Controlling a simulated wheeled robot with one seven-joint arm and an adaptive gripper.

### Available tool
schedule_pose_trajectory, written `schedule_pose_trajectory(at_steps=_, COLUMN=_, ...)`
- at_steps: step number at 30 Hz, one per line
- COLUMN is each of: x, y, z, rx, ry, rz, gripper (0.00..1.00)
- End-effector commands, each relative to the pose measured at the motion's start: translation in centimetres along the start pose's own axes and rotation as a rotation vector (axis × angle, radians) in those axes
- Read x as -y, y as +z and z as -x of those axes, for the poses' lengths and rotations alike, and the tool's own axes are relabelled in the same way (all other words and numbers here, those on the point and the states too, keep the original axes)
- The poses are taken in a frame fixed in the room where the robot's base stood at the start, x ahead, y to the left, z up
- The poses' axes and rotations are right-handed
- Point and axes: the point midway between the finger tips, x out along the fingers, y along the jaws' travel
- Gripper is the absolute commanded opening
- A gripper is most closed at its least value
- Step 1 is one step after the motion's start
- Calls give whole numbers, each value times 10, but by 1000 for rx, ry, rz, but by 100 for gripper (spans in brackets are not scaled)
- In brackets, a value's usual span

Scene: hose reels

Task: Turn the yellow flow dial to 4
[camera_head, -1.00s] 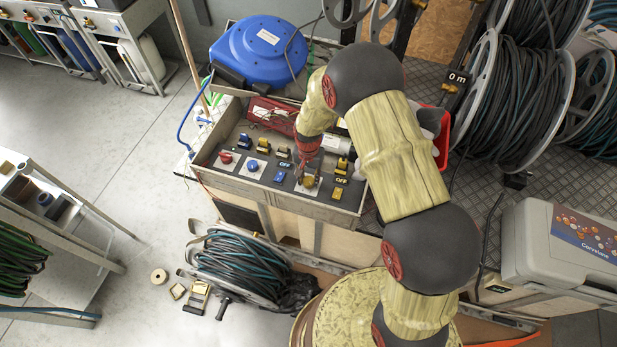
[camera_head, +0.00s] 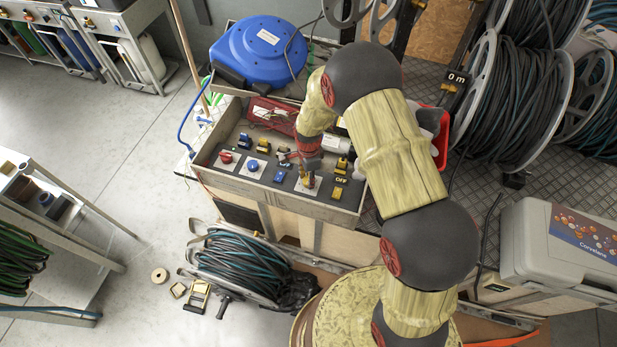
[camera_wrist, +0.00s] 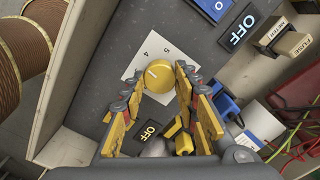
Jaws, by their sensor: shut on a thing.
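The yellow flow dial (camera_wrist: 158,77) sits on a white plate (camera_wrist: 134,62) that shows the numbers 4 and 5 near the dial's far edge. A small pale mark on the dial points to the left, toward the side of the 4. My gripper (camera_wrist: 160,84) has one finger on each side of the dial and is shut on it. In the head view, my gripper (camera_head: 307,168) reaches down to the panel and mostly hides the dial (camera_head: 309,181).
The grey panel (camera_head: 228,181) also carries a red knob (camera_head: 226,157), a blue knob (camera_head: 253,164) and several switches. OFF labels (camera_wrist: 148,132) lie close to the dial. A blue reel (camera_head: 258,50) stands behind, and a raised wooden rim (camera_wrist: 62,75) borders the panel.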

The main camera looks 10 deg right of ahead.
Motion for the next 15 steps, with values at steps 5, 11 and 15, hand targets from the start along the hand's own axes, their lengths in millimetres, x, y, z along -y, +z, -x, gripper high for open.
schedule_pose_trajectory(at_steps=5, x=2, y=0, z=1, rx=0, ry=-3, rz=-108, gripper=5)
schedule_pose_trajectory(at_steps=11, x=2, y=0, z=1, rx=0, ry=-3, rz=-186, gripper=5)
schedule_pose_trajectory(at_steps=15, x=2, y=0, z=1, rx=0, ry=-3, rz=-215, gripper=5)
